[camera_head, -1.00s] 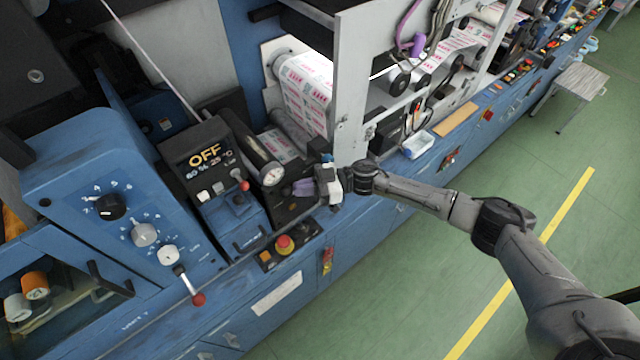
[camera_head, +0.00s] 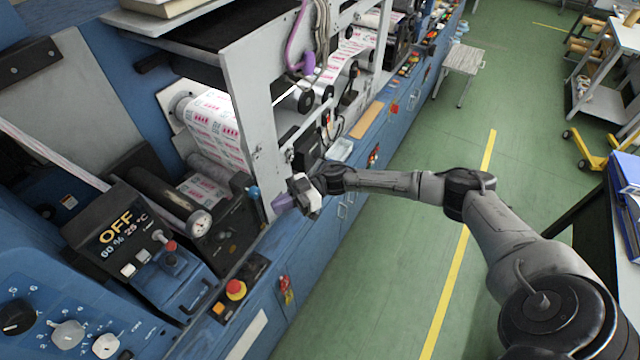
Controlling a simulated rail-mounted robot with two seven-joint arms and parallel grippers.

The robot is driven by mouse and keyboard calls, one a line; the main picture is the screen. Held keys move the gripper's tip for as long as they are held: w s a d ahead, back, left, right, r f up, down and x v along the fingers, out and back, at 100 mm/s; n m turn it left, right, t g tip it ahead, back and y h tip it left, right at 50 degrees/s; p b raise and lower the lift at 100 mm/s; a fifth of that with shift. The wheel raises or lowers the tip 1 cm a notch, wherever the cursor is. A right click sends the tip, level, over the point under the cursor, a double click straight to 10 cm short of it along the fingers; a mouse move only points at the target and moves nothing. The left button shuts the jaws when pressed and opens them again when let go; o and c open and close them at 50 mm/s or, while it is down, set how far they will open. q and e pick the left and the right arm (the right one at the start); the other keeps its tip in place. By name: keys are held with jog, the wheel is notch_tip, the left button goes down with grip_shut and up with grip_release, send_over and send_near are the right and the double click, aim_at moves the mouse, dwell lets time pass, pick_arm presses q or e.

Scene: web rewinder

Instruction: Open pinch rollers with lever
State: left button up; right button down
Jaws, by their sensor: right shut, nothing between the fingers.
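My right gripper (camera_head: 294,202) is shut and empty. It is in front of the rewinder's side, just right of the foot of the grey upright plate (camera_head: 258,130). Rollers (camera_head: 207,170) sit behind the upright plate beside the printed web (camera_head: 216,125). I cannot tell which lever works the pinch rollers. My left gripper is not in view.
A small table (camera_head: 463,60) stands beyond the machine. The green floor (camera_head: 400,270) right of the machine is mostly clear.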

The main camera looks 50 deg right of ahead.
jog(key=r+b+v, duration=0.1)
jog(key=v, duration=1)
jog(key=shift+d+b, duration=0.25)
jog(key=shift+b, duration=0.1)
jog(key=shift+s, duration=0.1)
